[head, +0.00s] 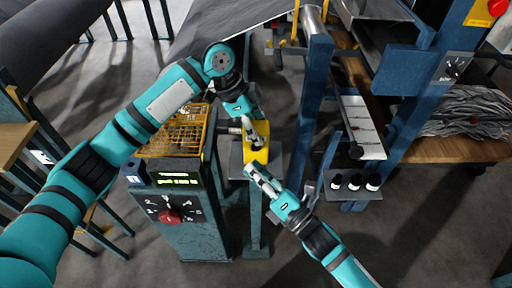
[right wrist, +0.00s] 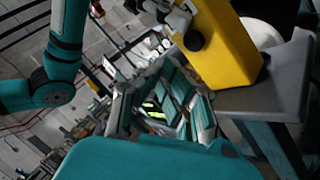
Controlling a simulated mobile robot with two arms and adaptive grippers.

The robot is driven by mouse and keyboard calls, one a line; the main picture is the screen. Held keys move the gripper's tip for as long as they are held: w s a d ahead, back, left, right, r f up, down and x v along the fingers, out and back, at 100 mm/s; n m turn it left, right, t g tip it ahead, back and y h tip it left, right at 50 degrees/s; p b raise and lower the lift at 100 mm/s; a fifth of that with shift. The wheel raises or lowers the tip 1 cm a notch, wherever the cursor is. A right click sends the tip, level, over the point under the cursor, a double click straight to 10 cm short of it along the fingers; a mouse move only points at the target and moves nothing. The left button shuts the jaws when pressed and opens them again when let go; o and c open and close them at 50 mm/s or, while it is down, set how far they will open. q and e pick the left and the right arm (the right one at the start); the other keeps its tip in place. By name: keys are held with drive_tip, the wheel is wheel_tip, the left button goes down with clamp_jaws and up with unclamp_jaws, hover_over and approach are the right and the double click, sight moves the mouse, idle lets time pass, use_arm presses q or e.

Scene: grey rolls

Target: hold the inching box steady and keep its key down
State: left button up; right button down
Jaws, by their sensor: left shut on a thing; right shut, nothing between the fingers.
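The yellow inching box (head: 262,156) sits on a small grey stand in the middle of the head view. It also fills the upper middle of the right wrist view (right wrist: 228,48), where a round black key (right wrist: 194,40) shows on it. My left gripper (head: 254,136) comes down from above and is shut on the box; its fingers cover part of the top. My right gripper (head: 254,172) is shut and empty, its tips close to the box's near side. In the right wrist view its fingers (right wrist: 165,75) point toward the key; I cannot tell whether they touch it or whether it is down.
A blue control cabinet (head: 190,220) with a red knob and green display stands left of the box, a yellow wire basket (head: 178,132) behind it. Blue machine posts (head: 310,110) rise on the right. Floor is open at lower right.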

drive_tip(key=s, duration=0.3)
idle(0.4)
use_arm(q)
drive_tip(key=o, duration=1.5)
